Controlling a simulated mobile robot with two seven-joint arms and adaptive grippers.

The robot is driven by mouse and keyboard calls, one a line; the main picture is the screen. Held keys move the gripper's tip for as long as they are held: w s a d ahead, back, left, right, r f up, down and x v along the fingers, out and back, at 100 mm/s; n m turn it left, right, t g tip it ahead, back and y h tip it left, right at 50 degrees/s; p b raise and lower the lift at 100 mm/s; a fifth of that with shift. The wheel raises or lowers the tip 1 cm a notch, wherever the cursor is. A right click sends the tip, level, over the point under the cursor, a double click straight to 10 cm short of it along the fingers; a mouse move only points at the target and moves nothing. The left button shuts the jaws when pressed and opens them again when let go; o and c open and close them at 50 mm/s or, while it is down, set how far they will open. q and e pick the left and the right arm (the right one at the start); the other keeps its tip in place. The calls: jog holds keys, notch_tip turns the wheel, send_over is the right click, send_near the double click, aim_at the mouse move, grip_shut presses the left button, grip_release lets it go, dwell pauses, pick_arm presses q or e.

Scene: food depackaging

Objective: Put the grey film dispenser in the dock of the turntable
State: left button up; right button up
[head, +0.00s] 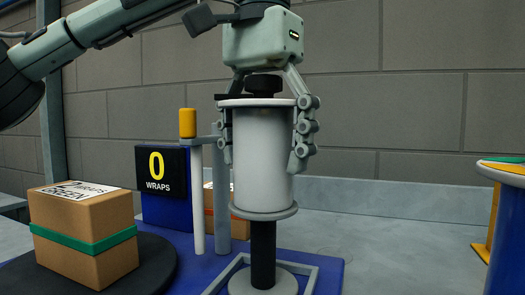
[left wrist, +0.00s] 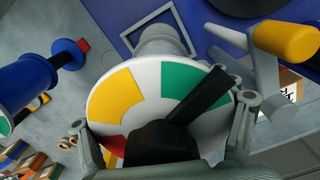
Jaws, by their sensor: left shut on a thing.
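The grey film dispenser (head: 262,160) is an upright spool with wide end flanges. My left gripper (head: 264,140) is shut on it from above, fingers on both sides. In the left wrist view its top flange (left wrist: 110,100) has yellow, green and red sectors. A black stem (head: 263,250) runs from under the lower flange to a grey round foot (head: 240,284), which appears inside the square frame of the dock (head: 308,280). Whether the foot rests on the base cannot be told. The turntable (head: 155,265) is a dark disc at left. My right gripper is out of view.
A carton (head: 85,235) with a green band stands on the turntable. A grey post with a yellow top (head: 187,123) and a "0 WRAPS" display (head: 158,172) stand close left of the dispenser. A blue spool (left wrist: 25,80) lies at left in the wrist view.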

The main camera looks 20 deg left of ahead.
aim_at(262, 93)
pick_arm(q)
jog(key=o, duration=1.6)
jog(key=shift+f, duration=0.1)
notch_tip(262, 93, up, 12)
jog(key=shift+s+r, duration=0.1)
jog(key=shift+r, duration=0.1)
jog(key=shift+f, duration=0.1)
jog(key=shift+f, duration=1.5)
jog(key=shift+r, duration=0.1)
jog(key=shift+f, duration=0.85)
